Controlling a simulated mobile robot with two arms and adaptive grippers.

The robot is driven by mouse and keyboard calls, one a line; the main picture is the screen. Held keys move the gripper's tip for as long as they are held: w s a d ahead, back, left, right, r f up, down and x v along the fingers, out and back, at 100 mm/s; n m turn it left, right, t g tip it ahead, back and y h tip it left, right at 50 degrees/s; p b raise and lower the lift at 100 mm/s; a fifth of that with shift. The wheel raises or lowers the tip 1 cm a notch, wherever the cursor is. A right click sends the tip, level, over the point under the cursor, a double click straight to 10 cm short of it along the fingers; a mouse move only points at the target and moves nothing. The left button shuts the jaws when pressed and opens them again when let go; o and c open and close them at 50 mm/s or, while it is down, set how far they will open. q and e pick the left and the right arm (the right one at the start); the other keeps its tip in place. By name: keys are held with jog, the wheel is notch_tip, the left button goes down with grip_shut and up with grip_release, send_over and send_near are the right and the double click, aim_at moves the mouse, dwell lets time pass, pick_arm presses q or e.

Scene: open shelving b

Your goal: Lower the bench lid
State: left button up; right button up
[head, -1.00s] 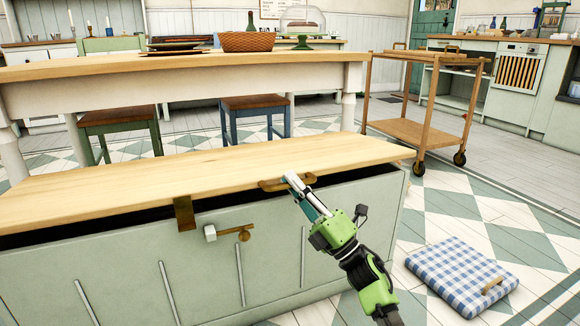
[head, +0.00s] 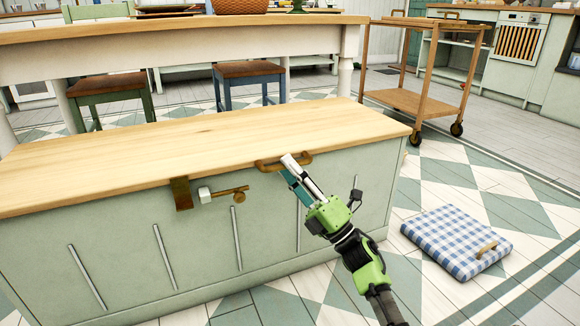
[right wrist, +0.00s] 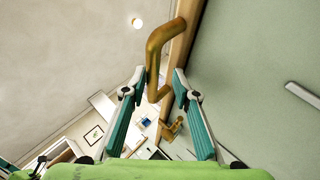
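The bench lid (head: 190,145) is a pale wooden board lying level on the green bench box (head: 120,250). No dark gap shows along its front edge. A brass handle (head: 270,164) is on the lid's front edge; it also shows in the right wrist view (right wrist: 158,50). My right gripper (head: 287,162) is at the handle's right part. In the wrist view its fingers (right wrist: 158,82) stand apart on either side of the handle bar, with a gap visible on the right side. My left gripper is not in view.
A brass hasp (head: 181,193) hangs from the lid's front, beside a metal latch (head: 222,194) on the box front. A checked blue cushion (head: 455,240) lies on the floor at right. A wooden trolley (head: 415,100), stools (head: 248,70) and a table (head: 200,38) stand behind.

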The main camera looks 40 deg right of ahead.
jog(key=shift+r, duration=0.25)
jog(key=shift+d+f, duration=0.1)
jog(key=s+d, duration=0.3)
jog(key=s, duration=0.9)
jog(key=shift+s+d+f, duration=0.15)
jog(key=shift+s+f, duration=0.1)
jog(key=shift+f, duration=0.1)
